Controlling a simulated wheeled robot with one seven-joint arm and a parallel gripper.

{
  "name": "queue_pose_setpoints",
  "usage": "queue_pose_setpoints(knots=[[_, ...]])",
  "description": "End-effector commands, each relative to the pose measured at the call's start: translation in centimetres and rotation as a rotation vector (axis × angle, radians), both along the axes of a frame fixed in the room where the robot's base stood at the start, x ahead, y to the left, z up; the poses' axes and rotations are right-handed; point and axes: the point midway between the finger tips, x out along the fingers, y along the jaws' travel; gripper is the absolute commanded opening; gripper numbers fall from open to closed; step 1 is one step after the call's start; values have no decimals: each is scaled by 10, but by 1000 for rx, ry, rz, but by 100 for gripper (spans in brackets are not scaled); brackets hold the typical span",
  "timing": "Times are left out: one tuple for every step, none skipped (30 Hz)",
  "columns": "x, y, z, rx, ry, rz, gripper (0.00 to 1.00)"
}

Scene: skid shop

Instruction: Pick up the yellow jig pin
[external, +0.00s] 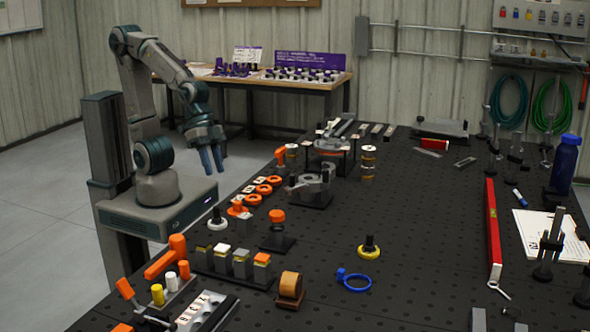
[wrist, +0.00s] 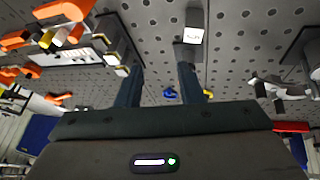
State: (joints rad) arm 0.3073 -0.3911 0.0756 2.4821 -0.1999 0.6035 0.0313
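A yellow cylindrical piece (external: 157,294) stands upright at the front left of the black bench, beside a white one (external: 172,282) and an orange one (external: 184,270). A black-knobbed piece with a yellow flange (external: 369,247) stands on the bench middle. I cannot tell for certain which is the jig pin. In the wrist view a small yellow thing (wrist: 207,94) shows near the right finger, and a yellow piece (wrist: 75,35) shows upper left. My gripper (external: 212,161) hangs above the bench's left edge, well away from both. In the wrist view its fingers (wrist: 161,68) are apart and empty.
A blue ring clamp (external: 354,280) lies just in front of the yellow-flanged piece. A block rack (external: 232,272), an orange tape roll (external: 289,288) and a black-knobbed white piece (external: 217,222) stand leftward. A red level (external: 492,225) lies right. Bare bench surrounds the yellow-flanged piece.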

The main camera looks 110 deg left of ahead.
Motion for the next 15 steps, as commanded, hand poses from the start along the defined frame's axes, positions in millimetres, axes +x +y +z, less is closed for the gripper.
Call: queue_pose_setpoints(knots=[[7,-21,-6,-28,-8,-30,34],[11,-32,-8,-44,-18,-41,34],[16,-46,-11,-66,-31,-53,34],[19,-57,-13,-81,-39,-60,34],[22,-68,-16,-96,-48,-67,34],[26,-82,-20,-112,-60,-75,34],[28,-93,-22,-124,-69,-81,34],[30,-103,-25,-133,-78,-86,34],[32,-117,-30,-146,-89,-91,34],[33,-127,-33,-154,-98,-94,34],[34,-137,-36,-161,-107,-96,34],[34,-149,-41,-169,-120,-99,34],[34,-159,-45,-172,-130,-101,34],[34,-168,-48,-176,-141,-103,34],[33,-180,-53,-179,-156,-105,34]])
